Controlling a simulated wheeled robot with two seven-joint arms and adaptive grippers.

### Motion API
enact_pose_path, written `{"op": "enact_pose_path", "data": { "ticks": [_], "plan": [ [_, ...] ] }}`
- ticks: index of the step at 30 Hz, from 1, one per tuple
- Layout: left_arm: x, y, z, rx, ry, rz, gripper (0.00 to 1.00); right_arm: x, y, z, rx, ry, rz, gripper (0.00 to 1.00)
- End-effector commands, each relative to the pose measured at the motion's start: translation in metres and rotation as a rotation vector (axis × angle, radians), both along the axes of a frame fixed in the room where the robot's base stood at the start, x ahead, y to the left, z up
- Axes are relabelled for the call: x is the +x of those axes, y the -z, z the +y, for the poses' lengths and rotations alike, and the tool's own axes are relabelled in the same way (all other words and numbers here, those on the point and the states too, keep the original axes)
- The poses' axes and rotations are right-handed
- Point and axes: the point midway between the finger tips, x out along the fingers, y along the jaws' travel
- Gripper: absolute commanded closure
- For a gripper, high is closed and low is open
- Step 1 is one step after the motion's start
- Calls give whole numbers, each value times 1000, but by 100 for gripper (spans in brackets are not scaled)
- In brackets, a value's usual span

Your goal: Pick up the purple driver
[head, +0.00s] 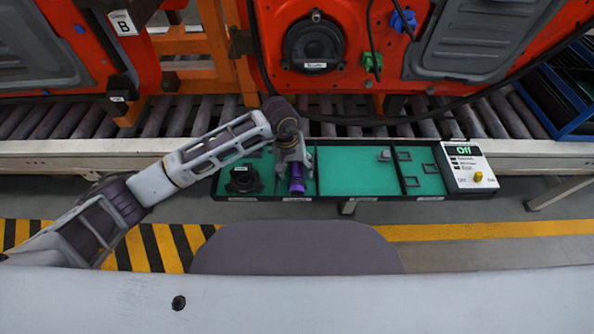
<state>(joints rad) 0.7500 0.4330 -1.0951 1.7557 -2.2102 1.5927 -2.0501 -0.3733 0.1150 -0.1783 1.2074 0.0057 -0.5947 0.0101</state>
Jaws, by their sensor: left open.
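The purple driver (297,180) stands out against the green-lined tray (345,170), in its second compartment from the left. Its upper part is hidden by my left gripper (295,163). My left gripper is open and directly over the driver, its fingers near the driver's sides. I cannot tell whether they touch it. My left arm reaches in from the left. My right gripper does not show.
A black round part (243,179) sits in the tray's left compartment. A small grey piece (384,155) lies further right. A white switch box (468,165) stands at the right end. Behind are a roller conveyor (340,103) and orange door panels with a hanging black cable.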

Motion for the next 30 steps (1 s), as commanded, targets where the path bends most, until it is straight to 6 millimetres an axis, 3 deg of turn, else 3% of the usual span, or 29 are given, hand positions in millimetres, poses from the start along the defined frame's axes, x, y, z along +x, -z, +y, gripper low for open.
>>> {"op": "enact_pose_path", "data": {
  "ticks": [8,19,30],
  "plan": [
    [0,11,-2,0,0,-1,36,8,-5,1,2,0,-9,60],
    [0,11,-2,0,0,0,36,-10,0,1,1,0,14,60],
    [0,11,-2,0,0,0,83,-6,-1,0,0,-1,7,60]
  ]
}}
